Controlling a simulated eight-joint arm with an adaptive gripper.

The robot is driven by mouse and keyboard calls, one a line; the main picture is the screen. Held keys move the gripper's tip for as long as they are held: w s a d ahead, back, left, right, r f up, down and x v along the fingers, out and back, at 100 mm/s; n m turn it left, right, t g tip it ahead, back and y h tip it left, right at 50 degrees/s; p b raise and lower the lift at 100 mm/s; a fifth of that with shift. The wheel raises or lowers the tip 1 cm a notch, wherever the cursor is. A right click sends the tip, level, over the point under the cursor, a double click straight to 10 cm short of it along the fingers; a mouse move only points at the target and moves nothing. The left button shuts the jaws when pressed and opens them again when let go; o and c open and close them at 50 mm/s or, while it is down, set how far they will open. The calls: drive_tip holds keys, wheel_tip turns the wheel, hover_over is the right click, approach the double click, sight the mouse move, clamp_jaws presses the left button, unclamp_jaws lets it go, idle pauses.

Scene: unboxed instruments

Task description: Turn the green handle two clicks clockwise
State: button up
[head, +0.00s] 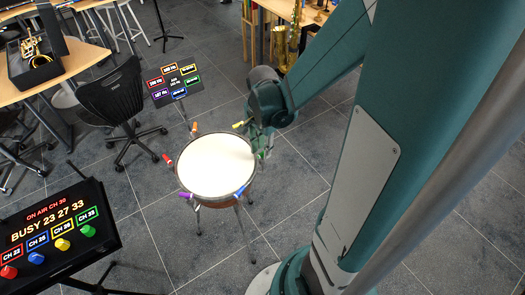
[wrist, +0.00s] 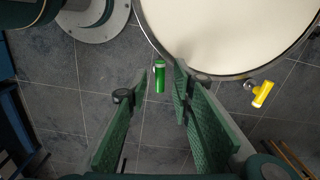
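A drum (head: 215,165) with a pale round head stands on the floor, with coloured handles around its rim. The green handle (wrist: 159,76) shows at the rim in the wrist view, between the fingertips as seen in the picture; whether they are at its depth I cannot tell. In the head view my gripper (head: 261,140) is at the drum's right edge and mostly hides that handle. In the wrist view my gripper (wrist: 160,82) has its two green fingers apart, with a visible gap on each side of the handle.
A yellow handle (wrist: 262,94) is right of the green one in the wrist view. The rim also carries orange, red, purple and blue (head: 240,191) handles. A labelled panel (head: 176,84) stands behind the drum. A knobbed channel panel (head: 62,237) stands lower left, near a black chair (head: 113,98).

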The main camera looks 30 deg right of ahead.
sight(262, 153)
wheel_tip(262, 153, up, 10)
drive_tip(key=shift+f, duration=0.2)
idle(0.6)
drive_tip(key=shift+f, duration=0.1)
drive_tip(key=shift+c, duration=0.3)
wheel_tip(262, 153, down, 2)
drive_tip(key=n+p, duration=0.1)
drive_tip(key=p, duration=0.2)
drive_tip(key=shift+w+f, duration=0.15)
drive_tip(key=shift+f, duration=0.05)
drive_tip(key=shift+f+n+p, duration=0.6)
drive_tip(key=shift+f+n, duration=0.1)
drive_tip(key=shift+f, duration=0.25)
drive_tip(key=shift+f, duration=0.2)
drive_tip(key=shift+f+b, duration=1.1)
drive_tip(key=shift+f, duration=2.65)
